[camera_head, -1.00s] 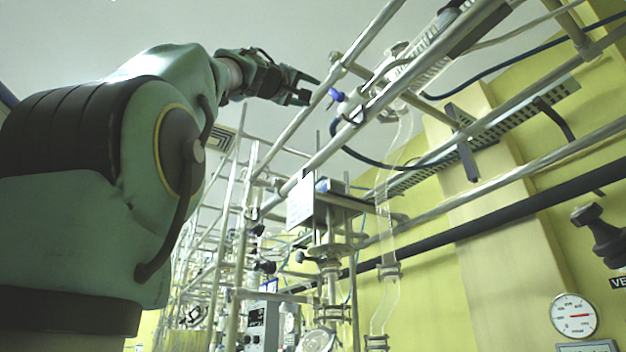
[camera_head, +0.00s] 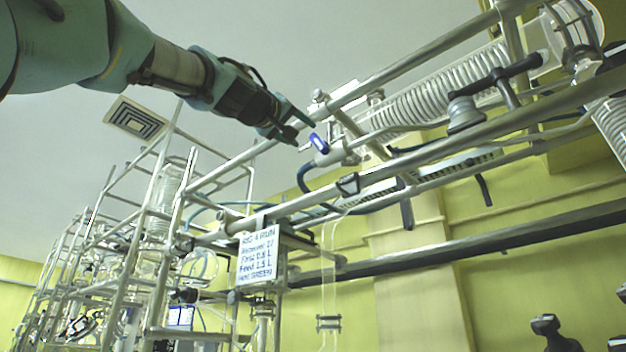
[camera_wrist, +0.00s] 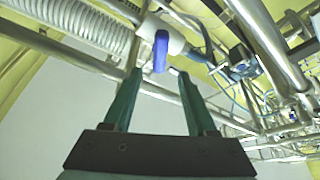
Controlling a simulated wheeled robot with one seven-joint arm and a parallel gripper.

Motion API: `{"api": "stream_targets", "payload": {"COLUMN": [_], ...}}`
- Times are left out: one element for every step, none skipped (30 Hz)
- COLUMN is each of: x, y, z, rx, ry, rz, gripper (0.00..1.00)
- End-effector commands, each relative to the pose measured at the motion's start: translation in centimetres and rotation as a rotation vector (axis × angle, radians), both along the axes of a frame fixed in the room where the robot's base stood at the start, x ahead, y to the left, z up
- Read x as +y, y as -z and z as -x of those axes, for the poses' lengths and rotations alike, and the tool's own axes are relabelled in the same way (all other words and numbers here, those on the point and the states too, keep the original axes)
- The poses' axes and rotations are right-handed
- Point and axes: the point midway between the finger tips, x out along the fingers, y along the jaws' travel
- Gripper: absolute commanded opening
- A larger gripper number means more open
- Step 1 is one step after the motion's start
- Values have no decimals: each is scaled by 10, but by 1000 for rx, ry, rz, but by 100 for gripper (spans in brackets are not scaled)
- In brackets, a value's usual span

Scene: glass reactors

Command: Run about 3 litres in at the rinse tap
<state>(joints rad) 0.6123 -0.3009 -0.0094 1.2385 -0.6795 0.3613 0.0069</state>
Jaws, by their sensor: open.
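The tap has a blue handle (camera_head: 319,143) on a pale body (camera_head: 336,156), mounted by the upper metal rails, with a dark blue hose (camera_head: 303,178) running down from it. I cannot read any label saying it is the rinse tap. My gripper (camera_head: 303,131) is open and empty, just left of the blue handle in the head view. In the wrist view the blue handle (camera_wrist: 161,51) stands just beyond and between the fingertips of my gripper (camera_wrist: 156,72). I cannot tell whether a finger touches it.
Metal rails (camera_head: 420,150) run diagonally beside the tap, close to my gripper. A coiled glass condenser (camera_head: 450,88) lies to the right. A handwritten sign (camera_head: 257,250) hangs below on the frame. A black-handled valve (camera_head: 500,75) sits further right.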

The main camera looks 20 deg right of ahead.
Motion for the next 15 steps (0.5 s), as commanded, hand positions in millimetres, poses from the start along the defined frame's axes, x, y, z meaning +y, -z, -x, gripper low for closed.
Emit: {"api": "stream_targets", "payload": {"x": [-6, -9, -12, -15, -18, -22, -26, -30, -35, -39, -41, -45, -47, -49, -52], "y": [-9, -10, -12, -13, -14, -15, -17, -18, -20, -21, -23, -24, -25, -26, -27], "z": [-5, -7, -10, -13, -15, -18, -23, -26, -31, -34, -36, -39, -41, -43, -45], "rx": [4, 4, 3, 4, 4, 5, 3, 4, 3, 3, 3, 2, 3, 1, 1], "ry": [4, 4, 4, 3, 3, 3, 2, 2, 1, 1, 1, 0, 1, 1, 0], "rz": [0, 0, -1, -1, -1, -1, 0, -1, -1, -2, -1, 0, 1, 1, 1], "gripper": [57, 57, 57, 57, 57, 57, 57, 57, 57, 57, 57, 57, 57, 57, 57]}}
